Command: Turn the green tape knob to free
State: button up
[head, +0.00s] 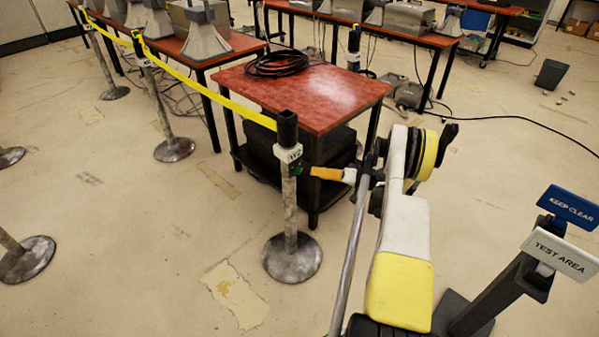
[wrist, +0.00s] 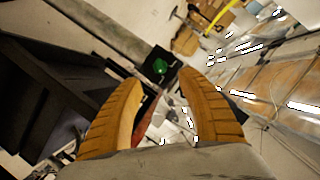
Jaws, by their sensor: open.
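The green tape knob (head: 299,171) is a small piece on the side of the grey stanchion post (head: 290,215), just under its white W2 label. In the wrist view the green knob (wrist: 160,66) sits on a dark square block, ahead of the gap between my fingertips. My gripper (head: 315,173) has orange fingers and points left at the knob from close by. In the wrist view my gripper (wrist: 160,78) is open, with nothing between its fingers. Whether a fingertip touches the knob I cannot tell. The knob's pointer and markings are too small to read.
Yellow tape (head: 200,82) runs from the post to the back left. A red-topped table (head: 335,98) with a coiled black cable (head: 278,64) stands right behind the post and gripper. A TEST AREA sign (head: 560,253) stands at right.

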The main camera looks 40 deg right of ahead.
aim_at(300, 169)
jog(key=b+x, duration=0.2)
jog(key=x, duration=0.6)
jog(key=shift+w+f+b, duration=0.1)
jog(key=shift+w+b, duration=0.1)
jog(key=shift+b, duration=0.1)
jog(key=shift+c, duration=0.4)
grip_shut()
